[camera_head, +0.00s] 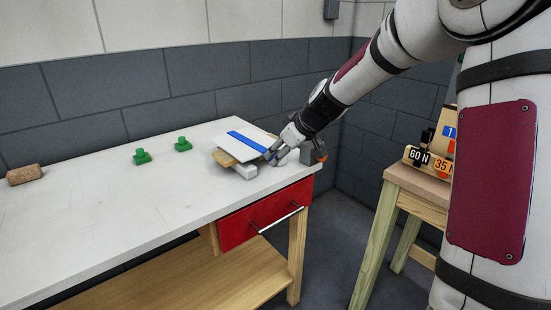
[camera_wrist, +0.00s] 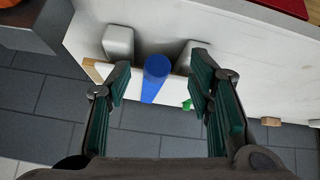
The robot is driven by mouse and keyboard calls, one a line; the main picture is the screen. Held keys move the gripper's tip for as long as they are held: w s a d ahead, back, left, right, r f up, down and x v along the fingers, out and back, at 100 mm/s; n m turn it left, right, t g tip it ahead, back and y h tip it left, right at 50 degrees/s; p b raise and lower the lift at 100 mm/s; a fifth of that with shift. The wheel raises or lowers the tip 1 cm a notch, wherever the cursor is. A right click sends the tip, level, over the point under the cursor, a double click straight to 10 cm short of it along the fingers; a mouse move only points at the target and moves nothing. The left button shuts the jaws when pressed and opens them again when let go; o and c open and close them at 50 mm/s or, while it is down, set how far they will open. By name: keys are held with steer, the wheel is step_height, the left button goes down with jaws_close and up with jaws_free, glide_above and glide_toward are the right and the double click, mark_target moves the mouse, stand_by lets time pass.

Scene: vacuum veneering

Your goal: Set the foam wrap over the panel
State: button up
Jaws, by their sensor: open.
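A white sheet with a blue stripe, which looks like the foam wrap (camera_head: 235,152), lies on a light wood board, which looks like the panel (camera_head: 222,158), near the table's right end. Only the panel's edges show from under the wrap. In the wrist view the wrap's blue stripe (camera_wrist: 156,78) lies between my fingers, with a wood edge (camera_wrist: 91,70) at the left. My gripper (camera_head: 277,151) is at the right end of the wrap, pointing down. In the wrist view my gripper (camera_wrist: 161,82) is open, with green pads either side of the stripe. I cannot tell whether the fingers touch it.
Pale blocks (camera_wrist: 118,42) (camera_wrist: 192,52) stand beside the panel. Two green pieces (camera_head: 142,157) (camera_head: 183,145) and a cork-like block (camera_head: 24,174) are on the white table (camera_head: 110,220). A red drawer (camera_head: 262,213) is below. A wooden stand (camera_head: 415,185) is at the right. The table's front left is clear.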

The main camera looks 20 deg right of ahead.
steer(key=v, duration=0.7)
steer(key=shift+a+f, duration=0.1)
steer(key=shift+a, duration=0.05)
steer(key=s+a+r+m+g+h, duration=0.1)
steer(key=s+a+g, duration=0.1)
steer(key=s+a, duration=0.5)
steer(key=s+a+r+g, duration=0.1)
steer(key=s+a+g, duration=0.1)
steer(key=s, duration=0.9)
steer(key=s+f+m+g+h, duration=0.15)
steer(key=s+m, duration=0.35)
steer(key=s, duration=1.8)
step_height(320, 180, up, 14)
steer(key=t+p, duration=0.2)
steer(key=p, duration=1)
steer(key=shift+s+d+f+p, duration=0.2)
steer(key=shift+f+p, duration=0.05)
steer(key=shift+p, duration=0.15)
